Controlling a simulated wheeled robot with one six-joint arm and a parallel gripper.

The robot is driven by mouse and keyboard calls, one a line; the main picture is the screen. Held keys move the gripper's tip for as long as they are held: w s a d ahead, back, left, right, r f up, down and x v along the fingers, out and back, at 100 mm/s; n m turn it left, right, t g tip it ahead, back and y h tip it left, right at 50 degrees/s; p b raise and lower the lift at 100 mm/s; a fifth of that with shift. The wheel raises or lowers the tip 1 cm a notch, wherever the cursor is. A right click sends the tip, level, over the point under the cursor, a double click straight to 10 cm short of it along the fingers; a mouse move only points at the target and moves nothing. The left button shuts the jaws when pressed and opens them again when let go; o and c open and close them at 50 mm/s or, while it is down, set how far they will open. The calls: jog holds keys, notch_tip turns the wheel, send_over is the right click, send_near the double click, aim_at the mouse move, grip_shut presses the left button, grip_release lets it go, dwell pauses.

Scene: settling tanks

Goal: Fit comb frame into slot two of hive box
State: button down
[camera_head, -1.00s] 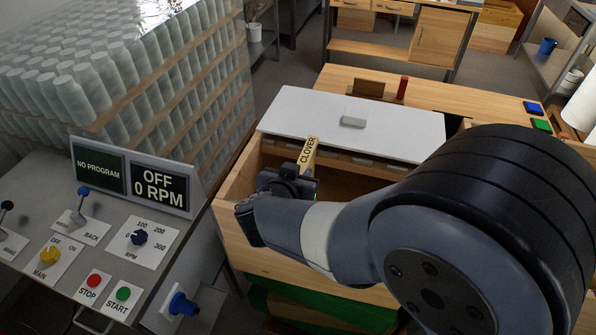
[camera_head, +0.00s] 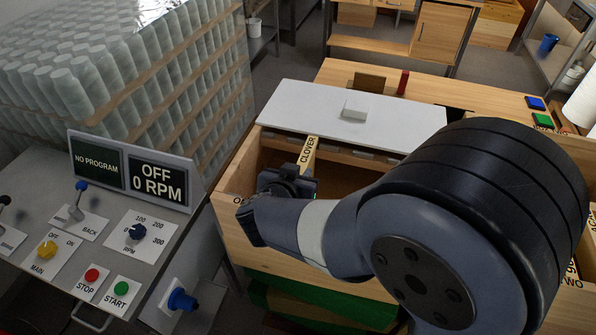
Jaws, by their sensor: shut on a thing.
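My gripper (camera_head: 297,183) is shut on the comb frame, whose wooden top bar (camera_head: 308,158) reads CLOVER. The frame is at the left part of a pale open-topped wooden box (camera_head: 262,245), near its left inner wall. The lower part of the frame is hidden by my gripper and the box, so I cannot tell whether it is seated in anything. Part of a label shows on the box's left rim. At the lower right, wooden surfaces carry labels, one reading TWO (camera_head: 572,282), largely behind my arm. I cannot tell which box is the hive box.
A white panel (camera_head: 300,103) with a small pale block (camera_head: 355,107) lies along the back of the box. A control console (camera_head: 110,225) stands at left, and stacked jars (camera_head: 120,70) stand behind it. A wooden bench (camera_head: 430,90) is behind. My arm hides much of the right side.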

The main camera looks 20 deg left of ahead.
jog(key=shift+f+b, duration=0.35)
jog(key=shift+f, duration=0.25)
jog(key=c, duration=1.1)
grip_release()
jog(key=shift+f, duration=0.1)
jog(key=v, duration=1.1)
jog(key=shift+w, duration=0.2)
jog(key=x, duration=1)
jog(key=shift+w+f, duration=0.2)
jog(key=shift+w, duration=0.15)
jog(key=shift+s+r, duration=0.1)
jog(key=shift+r, duration=0.4)
